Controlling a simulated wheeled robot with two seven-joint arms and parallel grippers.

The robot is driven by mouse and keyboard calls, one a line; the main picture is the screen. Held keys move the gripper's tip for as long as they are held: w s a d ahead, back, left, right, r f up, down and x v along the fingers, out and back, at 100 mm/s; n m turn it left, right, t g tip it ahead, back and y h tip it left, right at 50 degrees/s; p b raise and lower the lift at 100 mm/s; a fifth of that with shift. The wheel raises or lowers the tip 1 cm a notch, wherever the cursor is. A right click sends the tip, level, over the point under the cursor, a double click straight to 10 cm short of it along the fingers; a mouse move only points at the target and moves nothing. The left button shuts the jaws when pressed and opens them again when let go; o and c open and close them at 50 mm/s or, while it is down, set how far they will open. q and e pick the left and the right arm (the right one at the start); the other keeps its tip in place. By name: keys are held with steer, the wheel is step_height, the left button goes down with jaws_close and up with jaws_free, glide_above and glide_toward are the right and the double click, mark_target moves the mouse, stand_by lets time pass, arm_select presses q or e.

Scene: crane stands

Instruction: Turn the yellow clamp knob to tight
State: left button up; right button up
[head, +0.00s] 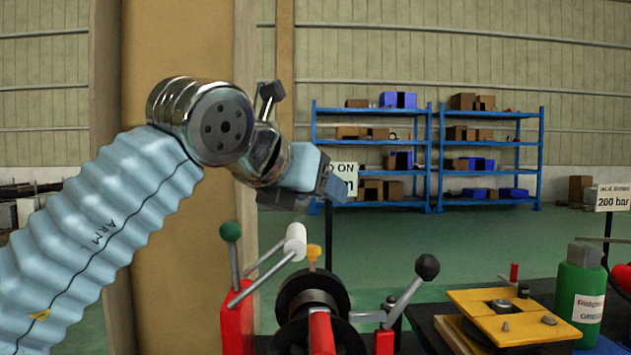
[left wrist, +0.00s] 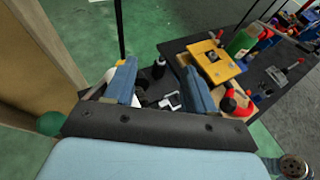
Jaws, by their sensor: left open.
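A small yellow knob (head: 313,254) stands upright on top of a black drum-like device (head: 312,292) at the bottom centre of the head view. I take it to be the clamp knob; its marks are too small to read. My left gripper (head: 333,187) is above the knob and slightly to its right, apart from it. In the left wrist view its two blue-grey fingers are spread (left wrist: 160,88) with nothing held between them. My right gripper is not in view.
Levers with a green ball (head: 230,232), a white grip (head: 295,241) and a black ball (head: 427,267) rise around the device. A yellow plate (head: 500,316) and a green bottle (head: 580,293) stand to the right. A tan column (head: 180,230) is behind my left arm.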

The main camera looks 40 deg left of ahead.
arm_select(q)
steer(key=shift+s+d+r, duration=0.35)
steer(key=shift+s+d, duration=0.15)
steer(key=shift+s, duration=0.1)
steer(key=shift+f, duration=0.1)
steer(key=n+g+y, duration=0.8)
steer(key=n+y, duration=0.3)
steer(key=n, duration=0.1)
glide_toward(313, 247)
steer(key=x, duration=1)
steer(key=shift+w+a+p, duration=0.2)
steer(key=shift+a+p, duration=0.05)
steer(key=shift+p, duration=0.15)
steer(key=shift+c, duration=0.3)
